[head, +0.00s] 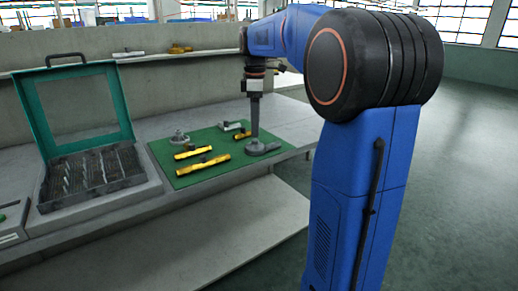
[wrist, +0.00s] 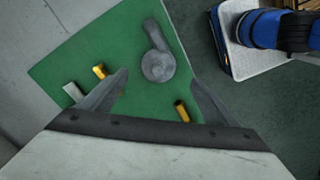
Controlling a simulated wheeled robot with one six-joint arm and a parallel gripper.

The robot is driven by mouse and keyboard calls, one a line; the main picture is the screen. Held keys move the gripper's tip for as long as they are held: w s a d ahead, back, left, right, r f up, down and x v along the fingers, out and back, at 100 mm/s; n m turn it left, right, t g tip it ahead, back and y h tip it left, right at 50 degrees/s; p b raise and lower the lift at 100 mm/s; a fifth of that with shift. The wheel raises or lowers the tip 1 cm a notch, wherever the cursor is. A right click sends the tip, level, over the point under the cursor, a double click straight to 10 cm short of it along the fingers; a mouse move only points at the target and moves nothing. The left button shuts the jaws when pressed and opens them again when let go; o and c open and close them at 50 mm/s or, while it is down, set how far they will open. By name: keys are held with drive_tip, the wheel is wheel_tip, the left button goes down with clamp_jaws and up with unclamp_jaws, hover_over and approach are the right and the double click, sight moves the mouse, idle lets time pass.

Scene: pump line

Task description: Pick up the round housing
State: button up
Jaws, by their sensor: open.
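The round housing, a flat grey disc with a side neck, lies on the green mat (head: 216,168) near its right edge in the head view (head: 264,149). In the wrist view the round housing (wrist: 158,67) shows ahead of and between the fingers, its neck pointing up the picture. My gripper (head: 254,134) points down over the housing in the head view. In the wrist view my gripper (wrist: 160,80) has its fingers spread wide, with nothing between them. Whether the fingertips are level with the housing or above it I cannot tell.
Yellow-bodied parts (head: 190,170) lie on the mat left of the housing, with a grey round fitting (head: 180,138) behind them. A short yellow piece (wrist: 182,111) is close to the right finger. An open green case (head: 95,180) stands left; a wall rises behind.

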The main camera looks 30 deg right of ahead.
sight(255, 140)
drive_tip(key=shift+w+f, duration=0.2)
drive_tip(key=shift+f, duration=3.6)
drive_tip(key=c, duration=1.4)
